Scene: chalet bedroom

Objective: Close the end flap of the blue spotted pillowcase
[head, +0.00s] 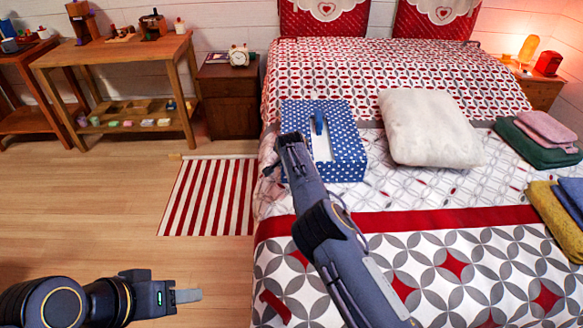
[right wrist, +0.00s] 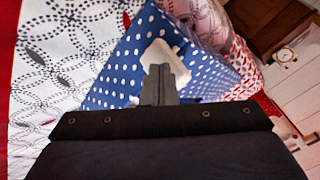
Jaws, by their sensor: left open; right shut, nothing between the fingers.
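The blue pillowcase with white spots (head: 349,150) lies on the bed like a flat block. A white patch runs down its top, with a small dark blue piece (head: 319,122) at the patch's far end. I cannot clearly tell the end flap from the rest. My right arm reaches across its near left part and hides some of it. My right gripper (right wrist: 160,84) is shut and empty, its fingers in front of the pillowcase's white patch; contact cannot be told. My left gripper (head: 188,296) is open and empty, low over the floor left of the bed.
A white pillow (head: 430,127) lies just right of the pillowcase. Folded towels (head: 535,142) lie along the bed's right side. A nightstand (head: 229,99) with a clock stands left of the bed, and a striped rug (head: 209,196) lies on open floor.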

